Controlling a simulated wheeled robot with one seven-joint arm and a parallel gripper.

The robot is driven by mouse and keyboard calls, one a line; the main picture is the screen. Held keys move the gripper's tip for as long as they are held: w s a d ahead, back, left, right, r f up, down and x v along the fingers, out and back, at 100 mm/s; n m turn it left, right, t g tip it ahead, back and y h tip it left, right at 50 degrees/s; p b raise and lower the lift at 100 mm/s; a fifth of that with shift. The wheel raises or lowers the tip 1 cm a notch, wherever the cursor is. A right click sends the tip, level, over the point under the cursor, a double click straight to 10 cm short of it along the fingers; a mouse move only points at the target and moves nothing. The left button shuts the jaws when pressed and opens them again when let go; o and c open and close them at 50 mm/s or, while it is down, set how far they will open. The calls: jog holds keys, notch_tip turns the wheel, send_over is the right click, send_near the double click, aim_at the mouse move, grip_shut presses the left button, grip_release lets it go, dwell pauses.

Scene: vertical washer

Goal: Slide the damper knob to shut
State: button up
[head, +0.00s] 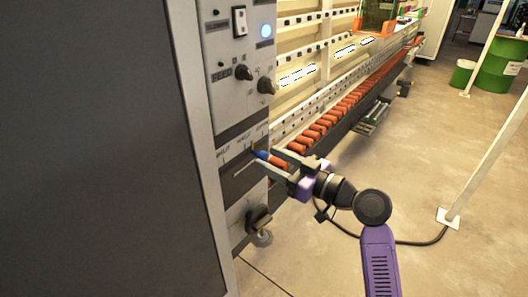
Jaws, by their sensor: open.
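The damper knob (261,155) is a small blue handle on the grey front panel of the washer (232,110). It sits toward the right end of a slanted slot (243,167), below a printed scale with small labels. My gripper (267,158) is at the knob from the right, with its fingers apart and the knob between or right beside their tips. I cannot tell whether either finger touches the knob.
Two black dials (266,86), a switch (240,21) and a lit blue button (265,31) sit above on the panel. A dark latch (259,219) juts out below. A roller conveyor (325,125) runs behind. The floor (330,265) at right is mostly open.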

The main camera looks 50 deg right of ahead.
aim_at(259, 155)
jog(key=shift+w+a, duration=0.1)
jog(key=shift+w, duration=1.3)
grip_shut()
dwell(0.4)
